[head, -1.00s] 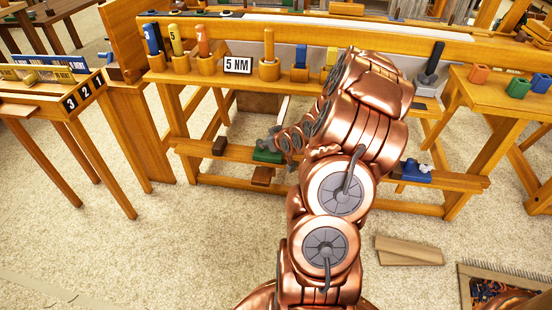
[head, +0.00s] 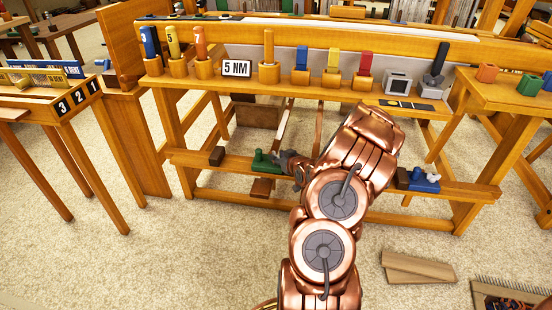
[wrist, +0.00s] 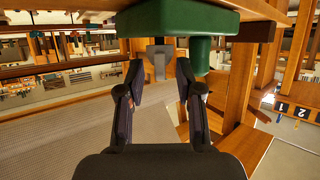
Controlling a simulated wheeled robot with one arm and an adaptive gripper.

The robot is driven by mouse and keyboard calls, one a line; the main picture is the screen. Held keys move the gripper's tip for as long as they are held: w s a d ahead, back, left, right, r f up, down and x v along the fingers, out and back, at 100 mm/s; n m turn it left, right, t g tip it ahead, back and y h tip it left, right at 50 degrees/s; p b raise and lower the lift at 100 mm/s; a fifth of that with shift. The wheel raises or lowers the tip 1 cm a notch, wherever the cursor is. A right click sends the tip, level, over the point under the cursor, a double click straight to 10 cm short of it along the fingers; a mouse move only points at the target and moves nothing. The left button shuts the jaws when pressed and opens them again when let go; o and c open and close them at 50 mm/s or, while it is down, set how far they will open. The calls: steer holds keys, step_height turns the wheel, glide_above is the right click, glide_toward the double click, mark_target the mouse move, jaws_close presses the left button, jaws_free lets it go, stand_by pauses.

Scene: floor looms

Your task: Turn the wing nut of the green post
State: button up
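The green post (head: 265,160) is a green block on the lower rail of the loom frame. In the wrist view its green body (wrist: 185,18) fills the top, with a green stub hanging at its right. A grey wing nut (wrist: 160,57) shows below the green body. My gripper (wrist: 160,70) is open, one finger on each side of the wing nut's line, with a gap on both sides. In the head view my gripper (head: 291,160) is small and dark, just right of the green post; its fingers are hard to make out there.
A brown block (head: 216,156) sits left of the green post on the rail. A blue block with a white piece (head: 419,180) is farther right. Colored pegs and a "5 NM" sign (head: 236,68) stand on the upper shelf. Wooden boards (head: 418,267) lie on the carpet.

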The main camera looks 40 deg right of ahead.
steer(key=shift+x, duration=1.15)
jaws_close()
